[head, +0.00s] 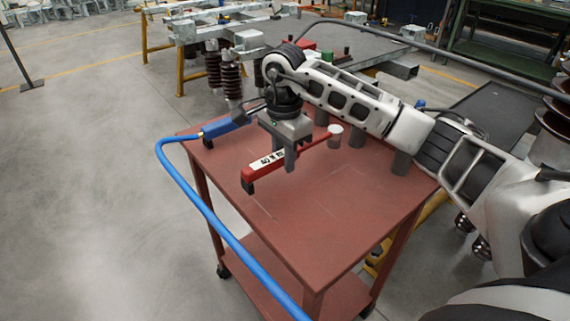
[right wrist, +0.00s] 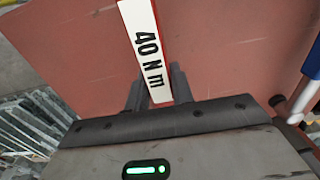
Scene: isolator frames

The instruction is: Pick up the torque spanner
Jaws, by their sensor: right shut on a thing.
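The torque spanner (head: 268,161) is a red bar with a white label that reads 40 N m. It is at the red cart top (head: 318,208), and its label also shows large in the right wrist view (right wrist: 146,45). My right gripper (head: 290,160) points down and is shut on the spanner, with a dark finger on each side of the bar in the right wrist view (right wrist: 155,90). The spanner's near end has a dark block. I cannot tell whether the spanner touches the cart top. My left gripper is not in view.
A blue tool (head: 222,127) with a blue hose (head: 205,207) lies at the cart's left back edge; the hose hangs down the left side. Several grey cylinders (head: 357,137) stand along the back right. The front of the cart top is clear.

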